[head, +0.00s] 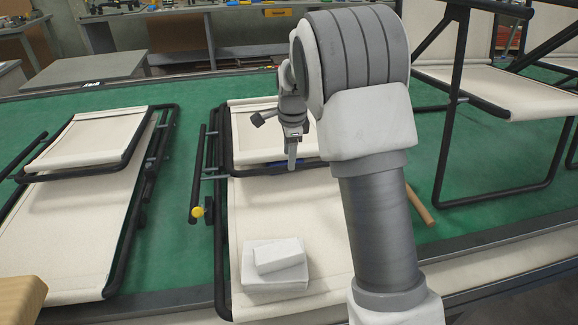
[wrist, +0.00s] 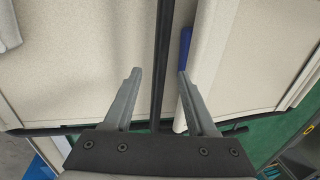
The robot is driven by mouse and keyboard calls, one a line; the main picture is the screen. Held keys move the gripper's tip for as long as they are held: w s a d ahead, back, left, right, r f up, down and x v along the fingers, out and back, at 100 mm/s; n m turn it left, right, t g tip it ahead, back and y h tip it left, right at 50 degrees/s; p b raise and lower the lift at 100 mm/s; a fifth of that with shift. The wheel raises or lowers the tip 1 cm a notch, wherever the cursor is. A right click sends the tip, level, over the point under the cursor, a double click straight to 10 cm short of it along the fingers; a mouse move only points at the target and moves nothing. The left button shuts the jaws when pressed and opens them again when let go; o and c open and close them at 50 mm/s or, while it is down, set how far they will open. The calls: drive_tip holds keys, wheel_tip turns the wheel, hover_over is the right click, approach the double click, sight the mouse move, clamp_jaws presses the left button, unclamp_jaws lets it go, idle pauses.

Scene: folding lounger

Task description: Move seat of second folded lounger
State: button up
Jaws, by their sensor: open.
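The second folded lounger, with cream fabric and a black tube frame, lies flat on the green surface in the middle of the head view. Its smaller seat panel (head: 250,140) lies at the far end over the longer panel (head: 305,225). In the wrist view my gripper (wrist: 157,72) is open and empty. A black frame tube (wrist: 163,60) runs between its fingers in the picture; I cannot tell whether the tips reach around it. A blue piece (wrist: 186,45) shows beside the right finger.
Another folded lounger (head: 85,195) lies to the left, and unfolded black-framed chairs (head: 500,90) stand at the right. White blocks (head: 276,265) rest on the second lounger's near panel. A wooden stick (head: 418,203) lies right of my arm. Bare green surface (head: 180,225) shows between the loungers.

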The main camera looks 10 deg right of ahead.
drive_tip(key=shift+w+f, duration=0.2)
drive_tip(key=shift+f, duration=0.7)
drive_tip(key=shift+w+f, duration=0.15)
drive_tip(key=shift+f, duration=0.75)
clamp_jaws()
